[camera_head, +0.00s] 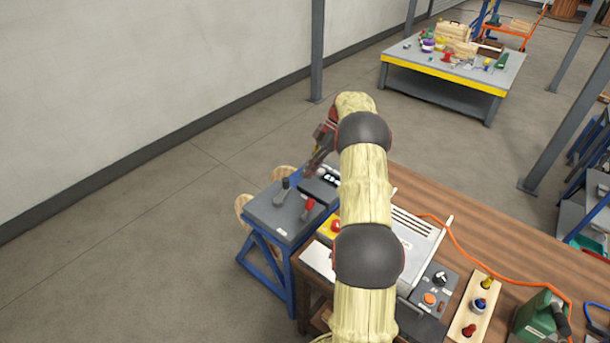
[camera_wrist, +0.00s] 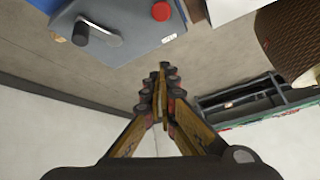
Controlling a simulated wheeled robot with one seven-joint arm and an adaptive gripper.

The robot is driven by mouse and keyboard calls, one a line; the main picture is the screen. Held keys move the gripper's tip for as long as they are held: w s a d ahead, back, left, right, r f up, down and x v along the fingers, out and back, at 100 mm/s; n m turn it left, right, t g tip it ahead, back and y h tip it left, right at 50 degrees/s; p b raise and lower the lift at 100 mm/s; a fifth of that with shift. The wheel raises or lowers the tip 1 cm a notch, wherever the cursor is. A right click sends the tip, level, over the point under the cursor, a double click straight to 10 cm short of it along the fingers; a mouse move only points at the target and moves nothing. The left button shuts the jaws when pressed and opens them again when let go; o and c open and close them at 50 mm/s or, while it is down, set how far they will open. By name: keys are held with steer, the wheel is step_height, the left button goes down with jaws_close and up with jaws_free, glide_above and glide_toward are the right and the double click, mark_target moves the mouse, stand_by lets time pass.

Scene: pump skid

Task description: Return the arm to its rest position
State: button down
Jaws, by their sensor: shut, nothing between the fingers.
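My arm stretches up the middle of the head view, wrapped in a pale yellow cover with dark joints. My gripper (camera_head: 318,150) is at its far end, partly hidden by the arm, above the far side of the blue-framed stand. In the wrist view my gripper (camera_wrist: 162,85) shows with its fingers together and nothing between them. It is apart from the stand's grey-blue top (camera_wrist: 120,35), which carries a lever (camera_wrist: 95,32) and a red knob (camera_wrist: 161,11).
The blue stand (camera_head: 270,222) adjoins a wooden bench (camera_head: 510,240) holding a grey control box (camera_head: 435,285), a block with coloured knobs (camera_head: 475,310) and a green can (camera_head: 538,315). An orange cable crosses the bench. A pale wall (camera_head: 150,70) and open floor lie left.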

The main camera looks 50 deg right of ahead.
stand_by(0.5)
steer(key=m+h, duration=0.1)
steer(key=m, duration=0.8)
glide_above(312, 200)
steer(key=f, duration=0.5)
steer(key=shift+w+d+f, duration=0.1)
steer(key=shift+d+f, duration=0.1)
steer(key=shift+d, duration=0.05)
steer(key=s+a+r+m+t+h+b, duration=0.1)
steer(key=s+a+r, duration=0.5)
steer(key=a, duration=0.8)
steer(key=s+a+r+m+t+h+b, duration=0.1)
steer(key=s+a+r, duration=0.6)
steer(key=a, duration=0.7)
steer(key=s+a+r+m+t+h+b, duration=0.2)
steer(key=s+a+r, duration=0.5)
steer(key=a, duration=0.7)
steer(key=s+h+b, duration=0.1)
steer(key=s+h, duration=0.1)
steer(key=shift+s+a+r, duration=0.15)
steer(key=shift+s+a, duration=0.1)
steer(key=shift+s, duration=0.15)
